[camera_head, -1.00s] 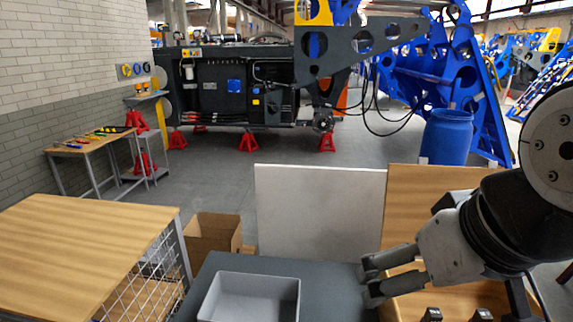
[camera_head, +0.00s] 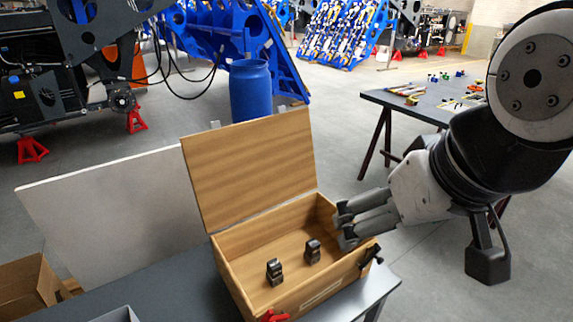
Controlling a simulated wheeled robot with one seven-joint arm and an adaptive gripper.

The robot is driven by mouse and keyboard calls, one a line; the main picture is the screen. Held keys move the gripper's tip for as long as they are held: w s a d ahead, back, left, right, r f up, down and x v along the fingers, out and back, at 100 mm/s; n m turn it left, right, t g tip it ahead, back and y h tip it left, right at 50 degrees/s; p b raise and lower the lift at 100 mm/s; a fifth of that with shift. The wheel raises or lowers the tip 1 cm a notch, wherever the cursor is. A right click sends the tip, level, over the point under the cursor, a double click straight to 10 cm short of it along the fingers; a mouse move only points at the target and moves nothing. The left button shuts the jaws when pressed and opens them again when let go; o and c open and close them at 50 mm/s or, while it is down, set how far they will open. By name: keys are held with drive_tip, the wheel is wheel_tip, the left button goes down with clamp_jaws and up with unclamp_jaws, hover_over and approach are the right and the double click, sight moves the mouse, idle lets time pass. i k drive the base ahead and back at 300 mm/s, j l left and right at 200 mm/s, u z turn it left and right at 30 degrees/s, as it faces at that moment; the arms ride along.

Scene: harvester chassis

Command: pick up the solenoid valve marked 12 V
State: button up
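Two small dark metal parts, one at left (camera_head: 274,272) and one at right (camera_head: 312,251), stand apart inside an open wooden box (camera_head: 262,228). They could be solenoid valves, but no 12 V marking is legible at this size. My gripper (camera_head: 345,224) is at the box's right side, near the rim. Its two fingers point left with a gap between them, and nothing shows in it. It touches neither dark part. Whether it is over the box's inside or just outside the rim is hard to tell.
The box's raised lid (camera_head: 252,165) stands at its back. A black latch (camera_head: 371,257) and a red part (camera_head: 274,316) are at its front. The box is on a grey table (camera_head: 185,290). A white panel (camera_head: 120,215), blue barrel (camera_head: 250,92) and another workbench (camera_head: 425,106) stand beyond.

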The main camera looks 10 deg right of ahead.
sight(312, 254)
drive_tip(key=u, duration=1.2)
drive_tip(key=k+l+z, duration=0.1)
drive_tip(key=l+z, duration=0.2)
drive_tip(key=z, duration=0.2)
drive_tip(key=l+z, duration=0.45)
drive_tip(key=k+j, duration=0.05)
drive_tip(key=j, duration=0.05)
